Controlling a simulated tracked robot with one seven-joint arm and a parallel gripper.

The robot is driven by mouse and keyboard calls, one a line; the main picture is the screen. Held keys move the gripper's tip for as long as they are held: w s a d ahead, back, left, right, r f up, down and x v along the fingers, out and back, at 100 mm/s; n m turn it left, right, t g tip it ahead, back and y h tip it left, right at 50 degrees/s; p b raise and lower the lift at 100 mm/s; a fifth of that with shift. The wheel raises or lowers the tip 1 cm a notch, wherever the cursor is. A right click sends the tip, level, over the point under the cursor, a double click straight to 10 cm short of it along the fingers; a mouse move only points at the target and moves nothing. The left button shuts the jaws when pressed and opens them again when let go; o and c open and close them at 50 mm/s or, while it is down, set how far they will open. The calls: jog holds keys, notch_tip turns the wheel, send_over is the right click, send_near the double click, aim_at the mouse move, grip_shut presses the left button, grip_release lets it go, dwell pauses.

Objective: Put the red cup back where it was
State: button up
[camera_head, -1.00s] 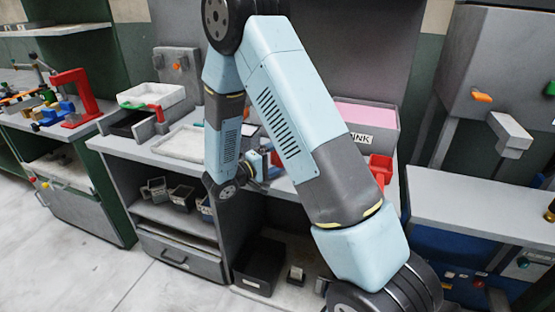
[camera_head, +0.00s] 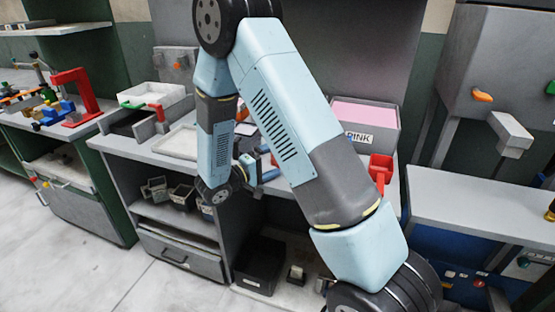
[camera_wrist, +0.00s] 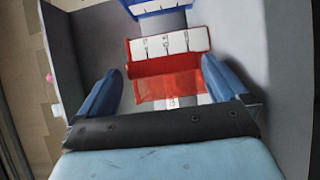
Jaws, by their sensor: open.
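A red cup-like container (camera_head: 381,164) stands at the right end of the middle bench in the head view, beside the pink bin. In the wrist view, a red open holder (camera_wrist: 165,68) with a white marked strip lies ahead between my finger pads. I cannot tell whether these two are the same thing. My gripper (camera_head: 266,164) is partly hidden by my own arm in the head view, over the middle bench. In the wrist view, my gripper (camera_wrist: 160,80) has its blue fingers wide apart, with nothing visibly clamped between them.
A bin labelled PINK (camera_head: 368,120) stands at the back of the middle bench. A white tray (camera_head: 152,99) and a shallow tray (camera_head: 180,143) are to the left. A blue object (camera_wrist: 158,7) lies beyond the red holder. The right-hand bench (camera_head: 475,212) has a clear top.

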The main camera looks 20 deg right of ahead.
jog(key=v, duration=0.9)
jog(key=s+d+r+m+g+y, duration=0.4)
jog(key=s+d+r+g+y, duration=0.35)
jog(key=s+d+r, duration=0.5)
jog(key=s+r+t+y, duration=0.6)
jog(key=s+r+y, duration=0.3)
jog(key=s+r, duration=0.2)
jog(key=shift+s+r, duration=0.3)
jog(key=shift+s, duration=0.1)
